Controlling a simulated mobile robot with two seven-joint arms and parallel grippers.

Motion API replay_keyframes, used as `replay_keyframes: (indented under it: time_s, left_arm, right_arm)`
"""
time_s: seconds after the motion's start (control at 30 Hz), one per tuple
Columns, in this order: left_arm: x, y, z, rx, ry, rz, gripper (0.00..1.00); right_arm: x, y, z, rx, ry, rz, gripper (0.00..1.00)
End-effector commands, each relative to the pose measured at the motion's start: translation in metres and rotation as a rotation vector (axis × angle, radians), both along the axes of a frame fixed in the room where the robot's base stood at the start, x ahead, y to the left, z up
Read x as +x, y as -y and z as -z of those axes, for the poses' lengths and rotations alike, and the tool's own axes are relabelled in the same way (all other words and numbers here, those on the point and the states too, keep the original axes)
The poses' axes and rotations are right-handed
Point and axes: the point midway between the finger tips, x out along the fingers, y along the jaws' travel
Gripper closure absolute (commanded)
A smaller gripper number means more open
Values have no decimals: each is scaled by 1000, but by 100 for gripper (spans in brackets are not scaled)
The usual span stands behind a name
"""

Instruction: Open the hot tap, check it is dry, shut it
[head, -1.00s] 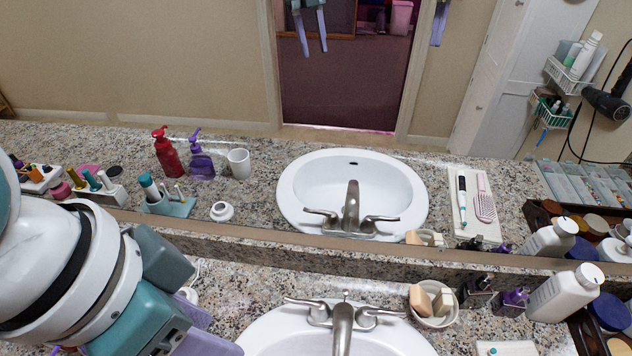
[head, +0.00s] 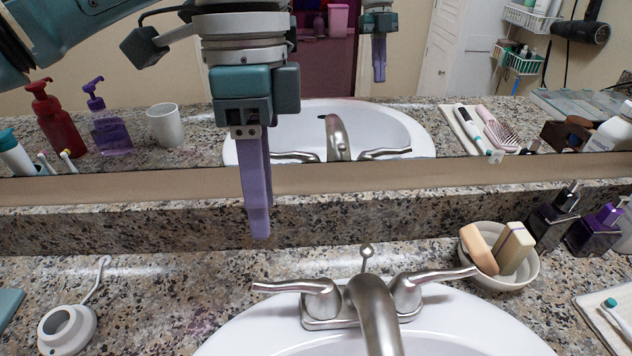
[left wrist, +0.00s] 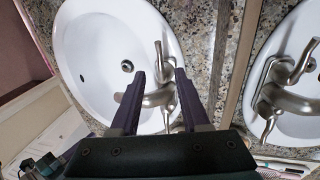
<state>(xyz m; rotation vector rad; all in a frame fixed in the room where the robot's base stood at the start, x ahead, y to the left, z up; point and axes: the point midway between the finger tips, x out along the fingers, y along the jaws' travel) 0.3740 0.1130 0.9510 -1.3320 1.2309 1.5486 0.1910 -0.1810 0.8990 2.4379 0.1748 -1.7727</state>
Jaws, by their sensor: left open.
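The steel faucet (head: 374,310) stands at the back of the white sink (head: 480,325). It has a left lever (head: 292,286) and a right lever (head: 436,277), both pointing outward. No hot or cold mark is legible. My left gripper (head: 259,236), fingers downward, hangs above the counter behind and left of the left lever, apart from it. In the left wrist view the open gripper (left wrist: 157,75) has the faucet (left wrist: 156,98) showing between and beyond its fingers. The drain (left wrist: 127,66) shows there, and I see no water stream. My right gripper is not directly in view.
The mirror (head: 300,182) rises behind the counter and reflects the faucet and a gripper. A soap bowl (head: 500,278) and dark bottles (head: 553,216) stand right of the faucet. A white round holder (head: 67,330) lies at the left. Counter between holder and sink is clear.

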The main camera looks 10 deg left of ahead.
Motion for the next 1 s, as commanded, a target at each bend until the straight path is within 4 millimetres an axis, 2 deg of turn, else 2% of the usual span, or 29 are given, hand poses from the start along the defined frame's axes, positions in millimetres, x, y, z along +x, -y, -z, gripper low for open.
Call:
replay_keyframes:
  time_s: [0.13, 0.3, 0.5, 0.7, 0.93, 1.0]
  left_arm:
    - [-4, 1, 18, 1, -3, 1, 54]
    - [-11, 2, 52, 1, -3, -1, 54]
    - [-16, 4, 83, 1, -1, -2, 54]
    - [-18, 5, 94, 1, 2, 0, 54]
    - [-18, 5, 94, 1, 2, -1, 54]
    - [-18, 5, 94, 1, 2, -1, 62]
  right_arm:
    - [0, 0, 2, -1, 1, 0, 100]
    - [0, 0, 8, 0, 1, 1, 100]
    - [0, 0, 15, 0, 1, 1, 100]
    - [0, 1, 16, -1, 1, 0, 100]
    - [0, 1, 16, -2, 0, 0, 100]
    - [0, 1, 16, -3, 1, -1, 100]
